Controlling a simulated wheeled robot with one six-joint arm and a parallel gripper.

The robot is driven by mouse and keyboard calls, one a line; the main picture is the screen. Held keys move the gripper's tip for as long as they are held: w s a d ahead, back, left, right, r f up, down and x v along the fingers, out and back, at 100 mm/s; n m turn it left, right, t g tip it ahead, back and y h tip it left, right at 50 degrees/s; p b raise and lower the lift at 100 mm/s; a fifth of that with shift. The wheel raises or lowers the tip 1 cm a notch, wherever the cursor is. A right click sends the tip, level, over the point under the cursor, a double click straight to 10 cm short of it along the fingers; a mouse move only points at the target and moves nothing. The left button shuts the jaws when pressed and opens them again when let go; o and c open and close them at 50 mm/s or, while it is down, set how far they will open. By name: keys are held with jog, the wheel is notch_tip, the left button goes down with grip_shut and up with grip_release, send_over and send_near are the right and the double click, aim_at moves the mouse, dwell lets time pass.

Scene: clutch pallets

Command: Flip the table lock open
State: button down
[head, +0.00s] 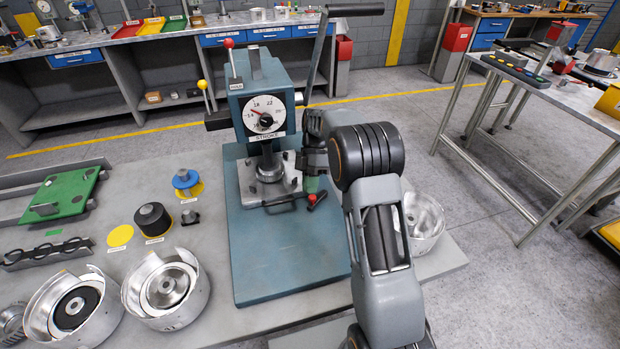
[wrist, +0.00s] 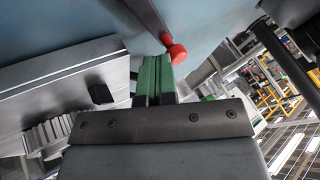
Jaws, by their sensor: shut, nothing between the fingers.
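The blue press (head: 265,120) stands on its blue base, with a grey slotted table (head: 270,190) under the spindle. A short dark lever with a red tip (head: 311,199) sits at the right side of that table and looks like the table lock. In the wrist view the red tip (wrist: 174,50) is on the end of a grey lever. My gripper (head: 312,184) is beside the lever, partly hidden by my arm. Its green fingers (wrist: 152,72) are together and empty, close to the red tip; I cannot tell whether they touch it.
The long press handle (head: 318,50) rises beside my arm. A silver housing (head: 424,217) stands to the right behind my arm. Clutch parts, a green plate (head: 62,192) and silver housings (head: 166,290) fill the left of the bench. The blue base front is clear.

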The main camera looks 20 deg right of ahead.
jog(key=shift+s+n+h, duration=0.25)
jog(key=shift+n+h, duration=0.15)
jog(key=shift+n, duration=0.1)
jog(key=shift+s+d+p, duration=0.25)
jog(key=shift+s+p, duration=0.15)
jog(key=shift+s, duration=0.25)
jog(key=shift+s+d+n+g+h, duration=0.15)
jog(key=shift+s+n+g+h, duration=0.25)
jog(key=shift+n, duration=0.5)
jog(key=shift+s+d+p, duration=0.25)
jog(key=shift+d+p, duration=0.15)
jog(key=shift+p, duration=0.05)
jog(key=shift+s+d, duration=0.15)
jog(key=shift+d, duration=0.05)
jog(key=shift+r, duration=0.1)
